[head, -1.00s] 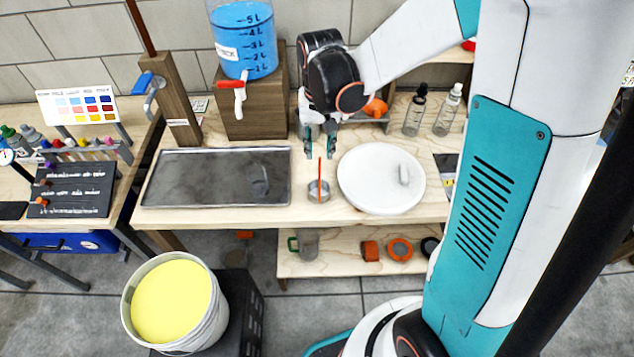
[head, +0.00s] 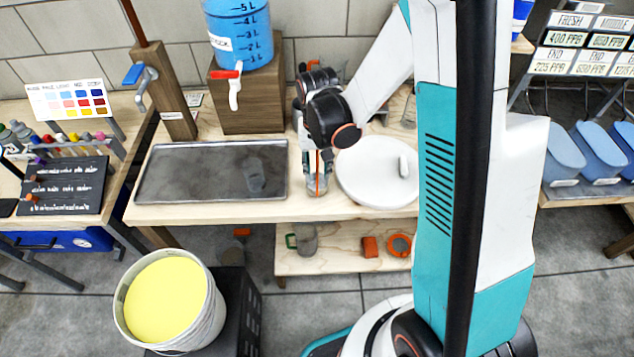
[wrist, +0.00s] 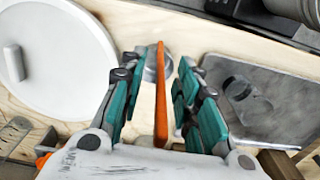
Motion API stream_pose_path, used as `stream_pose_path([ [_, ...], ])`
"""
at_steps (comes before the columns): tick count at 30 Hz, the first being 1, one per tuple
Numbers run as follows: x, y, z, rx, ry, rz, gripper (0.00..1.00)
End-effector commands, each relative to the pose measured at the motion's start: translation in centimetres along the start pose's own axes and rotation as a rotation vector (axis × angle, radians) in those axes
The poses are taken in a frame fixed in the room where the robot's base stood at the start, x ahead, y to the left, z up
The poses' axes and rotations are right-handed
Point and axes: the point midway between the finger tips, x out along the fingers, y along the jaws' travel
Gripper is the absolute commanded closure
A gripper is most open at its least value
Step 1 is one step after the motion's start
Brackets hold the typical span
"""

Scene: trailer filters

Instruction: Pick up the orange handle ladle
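The orange handle ladle (head: 317,186) stands upright near the front edge of the wooden workbench, its thin orange handle pointing up from a small metal cup. In the wrist view its orange handle (wrist: 161,100) runs between my two teal fingers, with the cup partly showing beyond it. My gripper (wrist: 158,72) is open around the handle, with a visible gap on each side. In the head view my gripper (head: 317,162) points down over the ladle and hides part of the handle.
A grey metal tray (head: 165,175) lies left of the ladle and a round white lid (head: 365,180) close on its right. A blue dispenser (head: 240,35) on a wooden block stands behind. A bucket of yellow paint (head: 165,300) is at the front left.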

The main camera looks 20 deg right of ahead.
Motion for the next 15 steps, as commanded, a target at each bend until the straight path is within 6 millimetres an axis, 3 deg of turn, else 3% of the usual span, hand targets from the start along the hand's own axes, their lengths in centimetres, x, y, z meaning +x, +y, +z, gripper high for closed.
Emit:
stream_pose_path([
  [4,-0.06,0.01,0.01,0.0,0.0,0.0,0.7],
  [8,-0.07,0.01,0.01,0.0,0.0,0.0,0.99],
  [15,-0.08,0.01,0.01,0.0,0.0,0.0,1.0],
])
